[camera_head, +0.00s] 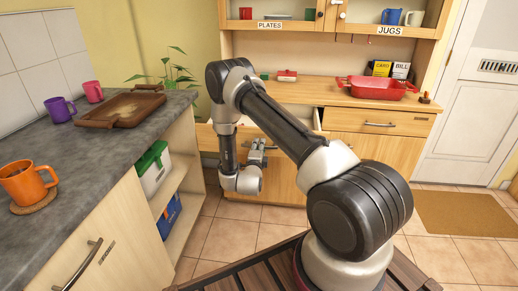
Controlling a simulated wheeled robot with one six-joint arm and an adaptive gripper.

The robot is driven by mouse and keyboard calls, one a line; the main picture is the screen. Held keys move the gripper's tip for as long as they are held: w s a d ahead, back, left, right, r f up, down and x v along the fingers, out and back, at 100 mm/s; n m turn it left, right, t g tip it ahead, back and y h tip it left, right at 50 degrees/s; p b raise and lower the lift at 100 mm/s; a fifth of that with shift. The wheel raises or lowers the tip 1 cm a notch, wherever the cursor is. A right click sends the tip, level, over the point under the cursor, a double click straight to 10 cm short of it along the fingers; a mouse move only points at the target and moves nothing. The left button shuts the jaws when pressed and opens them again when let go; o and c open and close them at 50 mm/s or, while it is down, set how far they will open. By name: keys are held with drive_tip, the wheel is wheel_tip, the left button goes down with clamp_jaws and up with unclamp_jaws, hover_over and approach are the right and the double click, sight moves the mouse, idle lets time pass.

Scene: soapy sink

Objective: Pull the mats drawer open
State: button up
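The wooden dresser (415,125) stands at the back, with a row of drawers under its top. Its left drawer (207,138) stands out from the dresser; part of its pale inside shows behind my arm. I cannot see a label on it, so I cannot tell whether it is the mats drawer. The right drawer (345,119) is closed and has a metal handle. My gripper (258,150) is at the front of the left drawer, around where its handle would be. The fingers are small and partly hidden, so their grip is unclear.
A grey counter (60,150) on the left holds an orange mug (25,185), a brown tray (120,108) and purple and pink mugs. Its open shelves face the dresser. A red dish (376,88) sits on the dresser top. Tiled floor (240,232) is clear between them.

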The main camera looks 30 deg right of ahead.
drive_tip(key=v, duration=1.2)
